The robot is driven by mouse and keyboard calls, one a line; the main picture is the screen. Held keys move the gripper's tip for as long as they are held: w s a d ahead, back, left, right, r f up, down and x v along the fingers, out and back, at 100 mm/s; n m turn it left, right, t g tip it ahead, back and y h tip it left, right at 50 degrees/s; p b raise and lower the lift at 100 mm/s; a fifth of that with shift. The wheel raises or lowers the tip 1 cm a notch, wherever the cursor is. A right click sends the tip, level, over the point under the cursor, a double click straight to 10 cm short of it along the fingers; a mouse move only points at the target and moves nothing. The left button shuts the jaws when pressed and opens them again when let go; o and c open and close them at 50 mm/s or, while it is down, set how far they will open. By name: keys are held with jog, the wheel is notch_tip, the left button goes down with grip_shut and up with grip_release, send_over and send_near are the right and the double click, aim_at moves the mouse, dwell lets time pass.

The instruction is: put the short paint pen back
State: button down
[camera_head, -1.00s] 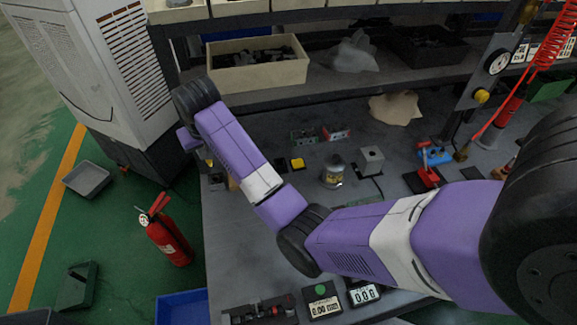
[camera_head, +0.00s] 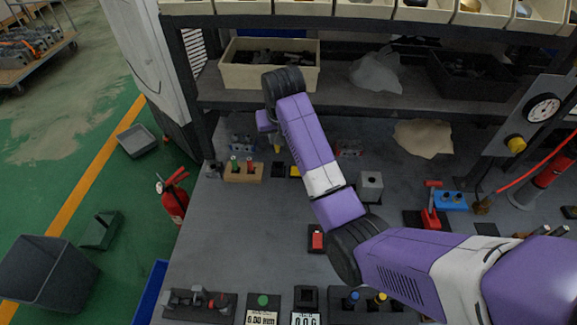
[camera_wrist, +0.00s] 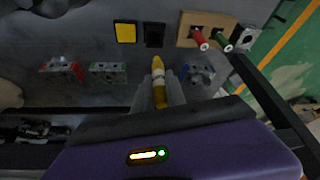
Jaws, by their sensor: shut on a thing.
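My gripper (camera_wrist: 158,95) is shut on a yellow paint pen (camera_wrist: 158,68) with a pale band, its tip pointing away from the fingers in the wrist view. In the head view a bit of the yellow pen (camera_head: 277,143) shows below my wrist; the fingers are mostly hidden there. A wooden pen block (camera_wrist: 208,28) holds a red pen (camera_wrist: 199,38) and a green pen (camera_wrist: 224,41). In the head view the block (camera_head: 243,174) stands on the bench left of my gripper. I cannot tell whether the block has a free hole.
A yellow square piece (camera_wrist: 125,32) and a black block (camera_wrist: 154,35) stand beside the wooden block. Several valve blocks (camera_wrist: 108,72) stand nearby. A shelf with a cream bin (camera_head: 268,72) is behind.

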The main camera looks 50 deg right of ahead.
aim_at(277, 162)
notch_tip(277, 162, down, 9)
jog(key=shift+r+p, duration=0.1)
jog(key=shift+p, duration=0.4)
jog(key=c, duration=1.4)
grip_release()
jog(key=shift+f, duration=0.2)
